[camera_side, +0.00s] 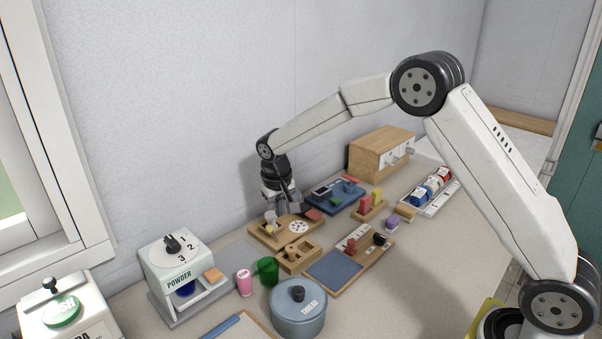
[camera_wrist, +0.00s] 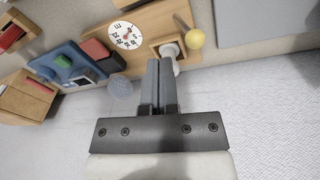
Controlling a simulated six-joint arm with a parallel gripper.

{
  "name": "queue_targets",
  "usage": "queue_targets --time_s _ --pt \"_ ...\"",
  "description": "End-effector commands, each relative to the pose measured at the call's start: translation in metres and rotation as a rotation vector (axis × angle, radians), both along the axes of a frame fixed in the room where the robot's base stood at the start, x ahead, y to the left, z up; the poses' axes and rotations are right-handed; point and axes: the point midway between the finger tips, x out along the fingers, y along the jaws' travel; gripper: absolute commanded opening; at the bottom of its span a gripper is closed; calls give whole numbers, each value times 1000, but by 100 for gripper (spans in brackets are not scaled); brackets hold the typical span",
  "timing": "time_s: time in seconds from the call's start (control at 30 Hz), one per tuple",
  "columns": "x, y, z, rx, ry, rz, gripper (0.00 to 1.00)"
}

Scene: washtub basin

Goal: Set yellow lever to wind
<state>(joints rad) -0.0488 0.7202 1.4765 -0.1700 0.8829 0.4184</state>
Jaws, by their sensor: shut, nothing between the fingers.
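The yellow lever shows as a yellow ball knob (camera_wrist: 195,39) on a slim stem in the wrist view. It also shows in the side view (camera_side: 269,229), on a wooden board (camera_side: 262,236) with a round white dial (camera_side: 298,227). The dial (camera_wrist: 125,35) carries small dark marks and a red mark; I cannot read its labels. A white rounded part (camera_wrist: 168,51) sits beside the yellow knob. My gripper (camera_side: 283,210) is above the board's back edge. In the wrist view its fingers (camera_wrist: 160,62) are shut and empty, close to the white part; contact is unclear.
A blue panel (camera_side: 334,196) and a red block (camera_side: 314,214) lie right of the board. A wooden block with holes (camera_side: 297,256) is in front. A powder dispenser (camera_side: 176,262), pink cup (camera_side: 244,283), green cup (camera_side: 267,268) and lidded pot (camera_side: 298,312) stand nearer. The wall is close behind.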

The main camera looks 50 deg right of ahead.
Motion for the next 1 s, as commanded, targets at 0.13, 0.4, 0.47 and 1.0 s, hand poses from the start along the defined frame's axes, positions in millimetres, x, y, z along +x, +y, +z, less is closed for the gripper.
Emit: queue_targets --time_s 0.13,0.4,0.47,1.0 --pt "-1 -6 4 0 -1 -2 0" --pt "-7 -32 21 0 -1 -4 0" --pt "-8 -31 29 0 -4 1 0" --pt "-14 -4 106 0 -2 0 0"
